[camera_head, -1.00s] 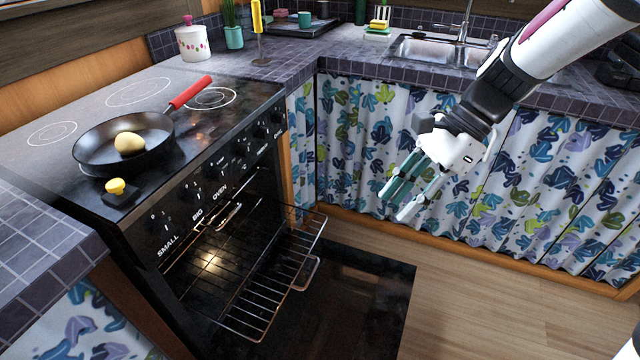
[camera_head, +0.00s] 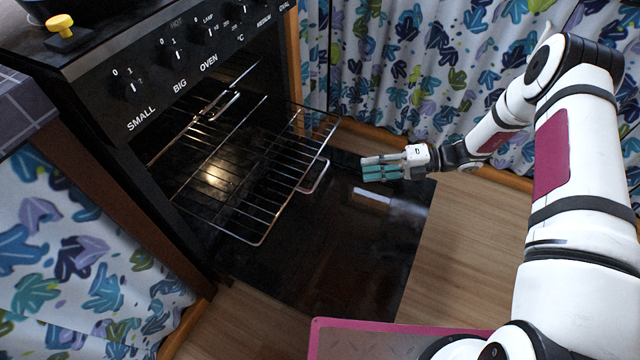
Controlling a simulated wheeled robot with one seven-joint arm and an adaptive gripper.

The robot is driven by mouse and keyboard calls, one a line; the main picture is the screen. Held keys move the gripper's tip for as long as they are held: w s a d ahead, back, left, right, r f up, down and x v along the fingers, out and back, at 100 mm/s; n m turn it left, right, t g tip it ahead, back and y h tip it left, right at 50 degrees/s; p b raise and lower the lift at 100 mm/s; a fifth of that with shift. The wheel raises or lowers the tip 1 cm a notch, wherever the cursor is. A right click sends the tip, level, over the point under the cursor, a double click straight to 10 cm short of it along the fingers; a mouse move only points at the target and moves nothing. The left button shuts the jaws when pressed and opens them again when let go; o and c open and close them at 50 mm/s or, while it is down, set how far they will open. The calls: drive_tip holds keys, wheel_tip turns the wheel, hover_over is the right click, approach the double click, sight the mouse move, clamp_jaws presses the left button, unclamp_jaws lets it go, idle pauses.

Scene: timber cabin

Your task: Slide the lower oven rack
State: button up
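The oven stands open, with its dark door (camera_head: 350,235) folded down flat. A wire rack (camera_head: 240,212) sticks out of the oven over the door. A bent metal loop (camera_head: 315,180) shows beside and below the rack's right edge; I cannot tell for sure whether it belongs to the lower rack. Another bent metal piece (camera_head: 225,104) shows deeper in the oven. My gripper (camera_head: 364,169), with teal finger pads, is over the door, to the right of the rack and loop, its fingers pointing left. The fingers look parted and empty, touching neither.
The oven's control panel (camera_head: 180,60) with knobs is above the opening. Patterned curtains (camera_head: 400,70) hang behind my gripper, with another curtain (camera_head: 70,250) at left. Wooden floor (camera_head: 455,225) is clear to the right of the door.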

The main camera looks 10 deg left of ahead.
sight(320, 175)
drive_tip(key=shift+m+t, duration=0.3)
drive_tip(key=shift+m, duration=0.3)
drive_tip(key=b+x, duration=0.1)
drive_tip(key=x, duration=0.3)
drive_tip(key=f+b+x, duration=0.1)
drive_tip(key=b+x, duration=0.1)
drive_tip(key=x, duration=0.3)
drive_tip(key=f+b+x, duration=0.1)
drive_tip(key=x, duration=0.4)
drive_tip(key=shift+f, duration=0.1)
clamp_jaws()
